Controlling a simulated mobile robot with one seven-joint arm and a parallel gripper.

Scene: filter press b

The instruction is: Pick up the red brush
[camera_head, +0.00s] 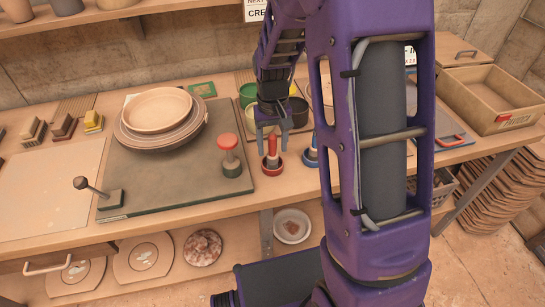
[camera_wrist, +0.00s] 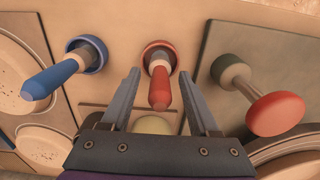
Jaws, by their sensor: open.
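The red brush (camera_head: 271,150) stands with its red handle up in a small round red holder (camera_head: 271,168) near the front of the table. In the wrist view the red brush (camera_wrist: 159,90) is at the middle, its handle leaning towards the camera. My gripper (camera_head: 271,138) points down over it. In the wrist view my gripper (camera_wrist: 159,74) is open, one finger on each side of the handle, with a visible gap on both sides.
A blue brush (camera_head: 312,146) in a blue holder stands close on the right. A red-topped stamp-like tool (camera_head: 229,150) stands close on the left, on a dark board (camera_head: 150,190). Green and yellow cups (camera_head: 248,94) stand behind. Stacked plates (camera_head: 160,112) are farther left.

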